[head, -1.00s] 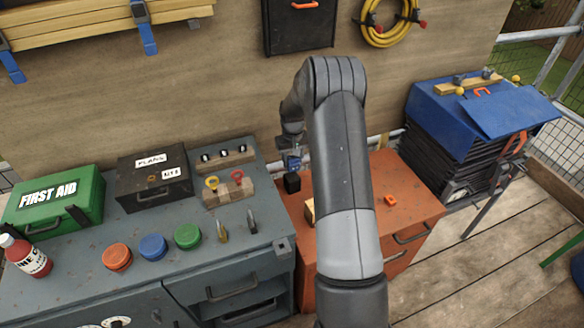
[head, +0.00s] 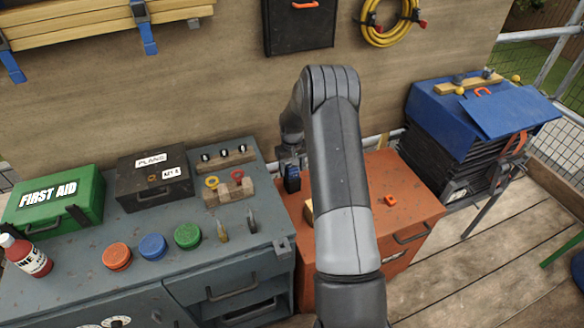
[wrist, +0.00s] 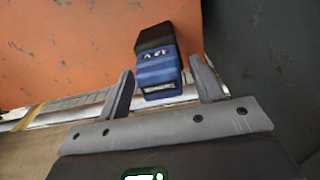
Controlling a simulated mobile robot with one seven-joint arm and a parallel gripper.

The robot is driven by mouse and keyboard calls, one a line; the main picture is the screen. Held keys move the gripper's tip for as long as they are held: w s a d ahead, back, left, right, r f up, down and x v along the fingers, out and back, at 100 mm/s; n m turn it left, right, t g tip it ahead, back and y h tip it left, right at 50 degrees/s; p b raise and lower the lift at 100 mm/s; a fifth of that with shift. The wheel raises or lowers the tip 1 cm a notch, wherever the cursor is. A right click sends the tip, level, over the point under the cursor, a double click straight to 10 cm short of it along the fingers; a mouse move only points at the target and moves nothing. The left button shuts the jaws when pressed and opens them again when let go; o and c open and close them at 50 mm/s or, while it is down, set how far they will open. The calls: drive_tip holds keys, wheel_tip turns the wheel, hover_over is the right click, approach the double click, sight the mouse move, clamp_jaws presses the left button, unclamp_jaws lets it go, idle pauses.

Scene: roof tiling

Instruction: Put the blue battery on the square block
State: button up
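The battery (wrist: 158,72), blue with a black end and a 12V label, shows between the two fingers of my gripper (wrist: 161,64) in the wrist view. Its blue part is nearer my palm and its black end points away. The fingers stand apart, with a narrow gap visible on each side of the battery. In the head view the blue of the battery (head: 292,179) shows at the tip of my gripper, at the left side of the orange cabinet. What the battery rests on is hidden. A wooden block (head: 309,211) shows partly behind my arm; I cannot tell whether it is the square block.
The orange cabinet (head: 400,180) carries a small orange piece (head: 390,200). The grey workbench (head: 130,215) at left holds coloured tins, a green first aid box (head: 55,200) and a wooden rack (head: 229,190). A blue-topped stack (head: 450,120) stands at right.

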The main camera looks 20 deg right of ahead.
drive_tip(key=s+a+r+t, duration=0.1)
drive_tip(key=s+a+r, duration=0.15)
drive_tip(key=r, duration=1.05)
drive_tip(key=s+a+r, duration=0.2)
drive_tip(key=s+r, duration=0.2)
drive_tip(key=r, duration=0.8)
drive_tip(key=s+a+r+t, duration=0.2)
drive_tip(key=s+a+r, duration=0.2)
drive_tip(key=s+r, duration=0.5)
drive_tip(key=shift+s+a+r+t, duration=0.5)
drive_tip(key=shift+s+a, duration=0.4)
drive_tip(key=shift+s, duration=3.05)
drive_tip(key=shift+s+a+r+t, duration=0.45)
drive_tip(key=shift+s+a, duration=0.5)
drive_tip(key=shift+s, duration=2.95)
drive_tip(key=shift+s+a+r+t, duration=0.35)
drive_tip(key=shift+s+a+r, duration=0.4)
drive_tip(key=shift+s, duration=3.2)
drive_tip(key=shift+a+f, duration=0.15)
